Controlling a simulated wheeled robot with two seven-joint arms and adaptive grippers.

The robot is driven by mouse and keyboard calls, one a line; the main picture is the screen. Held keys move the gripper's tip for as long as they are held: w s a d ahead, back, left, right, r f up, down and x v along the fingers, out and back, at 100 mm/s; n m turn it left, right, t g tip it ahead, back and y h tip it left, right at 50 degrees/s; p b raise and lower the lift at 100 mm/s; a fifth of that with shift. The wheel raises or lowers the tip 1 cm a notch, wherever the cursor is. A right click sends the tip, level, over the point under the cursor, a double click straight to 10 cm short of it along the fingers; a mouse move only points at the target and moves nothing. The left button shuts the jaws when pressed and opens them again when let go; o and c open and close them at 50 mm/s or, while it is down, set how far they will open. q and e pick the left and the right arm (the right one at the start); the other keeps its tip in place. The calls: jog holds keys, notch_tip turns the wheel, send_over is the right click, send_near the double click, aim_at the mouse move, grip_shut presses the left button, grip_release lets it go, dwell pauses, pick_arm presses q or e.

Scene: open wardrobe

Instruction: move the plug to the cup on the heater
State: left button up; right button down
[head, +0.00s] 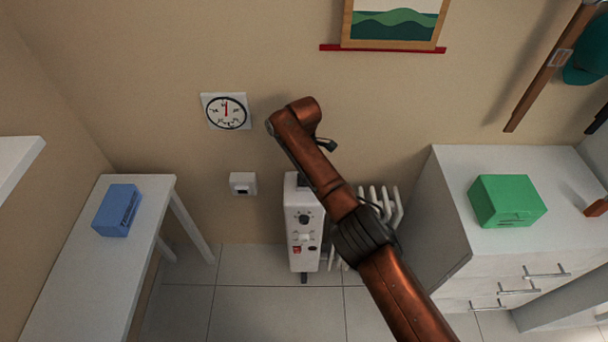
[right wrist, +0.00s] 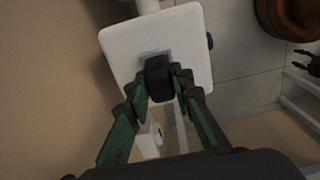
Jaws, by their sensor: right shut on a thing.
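My right gripper (right wrist: 160,82) is shut on the black plug (right wrist: 158,78) in the right wrist view. The plug is over the white top of the heater (right wrist: 122,70), at a greyish recess (right wrist: 150,54) that looks like the cup and that the plug partly covers. I cannot tell whether the plug is inside it or just above. In the head view the heater (head: 302,222) stands on the floor by the wall, and the right gripper (head: 327,145) is mostly behind my arm. There the plug and cup are hidden. A dark claw-like shape (right wrist: 304,62) may be my left gripper.
A wall socket (head: 243,184) is left of the heater. A white table (head: 95,250) with a blue box (head: 117,211) stands at left. A white drawer cabinet (head: 450,200) with a green box (head: 506,200) stands at right.

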jog(key=c, duration=1.6)
grip_release()
jog(key=shift+f, duration=0.15)
notch_tip(320, 180, up, 12)
